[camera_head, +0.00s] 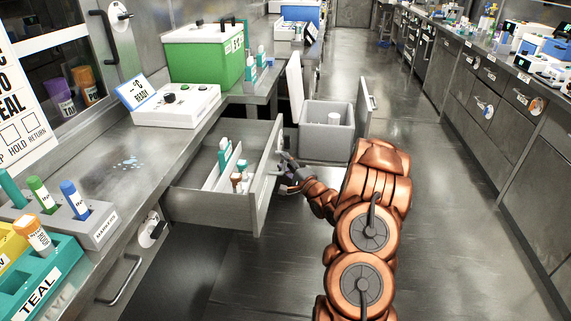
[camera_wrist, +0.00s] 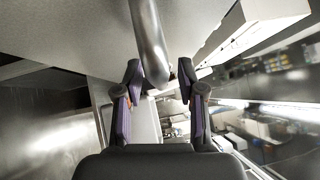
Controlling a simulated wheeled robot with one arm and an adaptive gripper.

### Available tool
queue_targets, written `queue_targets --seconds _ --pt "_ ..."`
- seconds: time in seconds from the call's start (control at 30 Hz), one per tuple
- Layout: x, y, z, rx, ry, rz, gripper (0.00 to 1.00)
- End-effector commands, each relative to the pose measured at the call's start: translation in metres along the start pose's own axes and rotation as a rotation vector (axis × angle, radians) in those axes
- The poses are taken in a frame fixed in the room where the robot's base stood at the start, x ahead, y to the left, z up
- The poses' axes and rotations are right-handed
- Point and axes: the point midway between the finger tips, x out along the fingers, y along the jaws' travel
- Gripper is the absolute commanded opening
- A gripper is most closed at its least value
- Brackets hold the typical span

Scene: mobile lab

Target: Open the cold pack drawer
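A grey drawer (camera_head: 264,188) under the left counter stands pulled well out. White dividers, teal-and-white packs (camera_head: 224,156) and brown-capped bottles (camera_head: 240,180) show inside it. I cannot read a label naming it the cold pack drawer. My gripper (camera_head: 289,172) is at the outer side of its front panel, where the handle is mostly hidden. In the wrist view my gripper (camera_wrist: 161,82) has its two fingers apart, with the metal handle bar (camera_wrist: 149,38) running between them. Gaps show beside the bar, so the fingers do not look closed on it.
The left counter carries a green box (camera_head: 205,52), a white device (camera_head: 176,106) and a teal rack (camera_head: 45,283). The aisle floor (camera_head: 440,230) is clear.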

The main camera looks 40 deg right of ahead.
Motion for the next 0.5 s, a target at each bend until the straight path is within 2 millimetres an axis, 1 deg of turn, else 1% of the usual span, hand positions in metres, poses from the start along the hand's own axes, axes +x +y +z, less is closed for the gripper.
queue_targets --seconds 0.17,0.5 --pt "-0.012 0.0 -0.002 0.0 0.002 0.001 0.39" --pt "-0.063 0.0 -0.002 0.0 0.004 0.0 0.39"
